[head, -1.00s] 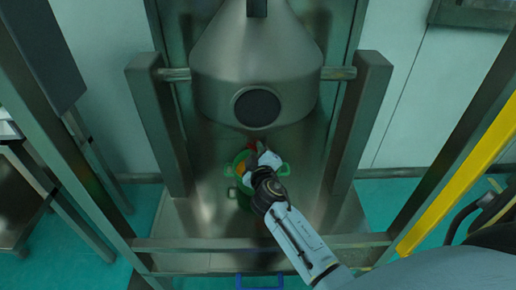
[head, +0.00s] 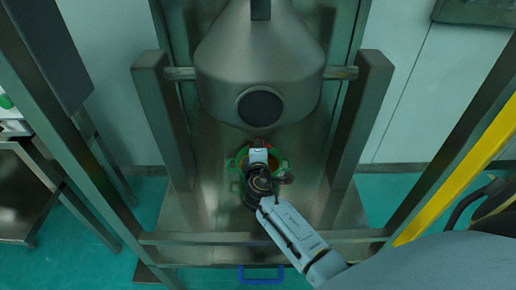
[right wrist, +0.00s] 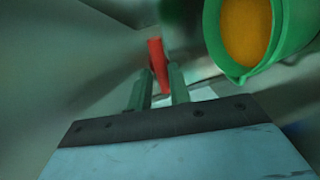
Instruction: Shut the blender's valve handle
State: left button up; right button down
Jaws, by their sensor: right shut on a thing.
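The blender (head: 258,60) is a large grey metal cone vessel hung between two posts. Its red valve handle (right wrist: 156,54) shows between the fingers in the right wrist view. In the head view the handle is almost wholly hidden below the vessel, behind my right gripper. My right gripper (head: 259,152) reaches in under the vessel, over the green pot. In the right wrist view its fingers (right wrist: 161,76) are shut on the red handle, which stands up, slightly tilted, beyond them. My left gripper is not in view.
A green pot (head: 285,165) with orange contents stands on the metal platform (head: 200,215) under the blender; it shows close at the right in the right wrist view (right wrist: 292,55). A front rail, the blender's posts (head: 358,120) and a yellow bar (head: 455,175) flank my arm.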

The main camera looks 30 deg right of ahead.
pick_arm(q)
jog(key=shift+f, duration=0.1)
pick_arm(e)
jog(key=shift+s+a+f, duration=0.15)
jog(key=shift+a+f, duration=0.1)
jog(key=shift+f, duration=0.25)
jog(key=c, duration=1.6)
grip_release()
jog(key=shift+o, duration=1)
jog(key=shift+d+r, duration=0.1)
jog(key=shift+r, duration=0.1)
